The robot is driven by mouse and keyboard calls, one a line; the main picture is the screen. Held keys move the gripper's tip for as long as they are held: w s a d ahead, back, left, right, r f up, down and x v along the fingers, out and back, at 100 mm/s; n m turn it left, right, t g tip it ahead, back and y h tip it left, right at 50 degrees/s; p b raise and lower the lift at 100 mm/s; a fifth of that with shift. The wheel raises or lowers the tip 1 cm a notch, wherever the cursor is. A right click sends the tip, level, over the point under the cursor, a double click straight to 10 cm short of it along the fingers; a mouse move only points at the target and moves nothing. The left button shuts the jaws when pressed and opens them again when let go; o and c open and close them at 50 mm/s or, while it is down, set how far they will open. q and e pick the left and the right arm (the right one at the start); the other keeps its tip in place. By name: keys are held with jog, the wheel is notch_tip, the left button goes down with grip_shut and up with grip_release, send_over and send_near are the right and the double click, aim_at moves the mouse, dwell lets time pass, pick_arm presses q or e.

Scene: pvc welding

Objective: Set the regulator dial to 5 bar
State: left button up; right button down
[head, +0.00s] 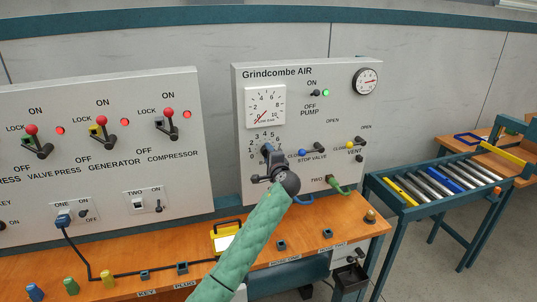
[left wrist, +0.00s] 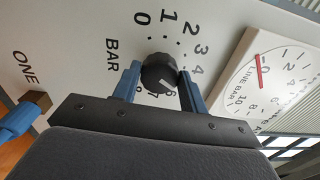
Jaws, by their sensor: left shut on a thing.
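The regulator dial is a round black knob (left wrist: 160,72) on the white Grindcombe AIR panel (head: 348,110), ringed by numbers from 0 to 8 and marked BAR. My left gripper (head: 267,155) is at the dial in the head view and covers much of it. In the left wrist view its blue fingers stand on either side of the knob, shut on it. A white mark on the knob's lower right points towards about 6, partly crowded by the finger. The square LINE BAR gauge (head: 264,106) has its red needle near 0.
The round gauge (head: 365,81), a green lamp (head: 326,92), the stop valve (head: 312,151) and the vent valve (head: 355,146) share the panel. Hose ONE (left wrist: 18,120) is close beside my gripper. An orange bench (head: 180,268) runs below, and a roller table (head: 440,180) stands right.

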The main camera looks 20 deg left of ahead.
pick_arm(q)
jog(key=shift+d, duration=0.1)
pick_arm(e)
jog(key=shift+d, duration=0.1)
pick_arm(q)
jog(key=o, duration=1)
pick_arm(e)
jog(key=shift+f, duration=0.1)
pick_arm(q)
jog(key=b+v, duration=0.3)
jog(key=v, duration=0.4)
jog(key=shift+s+d, duration=0.25)
jog(key=shift+s, duration=0.1)
pick_arm(e)
notch_tip(320, 180, up, 7)
jog(key=w+a, duration=0.2)
jog(key=shift+w+a+f, duration=0.15)
jog(key=shift+w+a, duration=0.1)
jog(key=shift+a, duration=0.1)
pick_arm(q)
jog(key=shift+f, duration=0.1)
pick_arm(e)
jog(key=shift+g, duration=0.3)
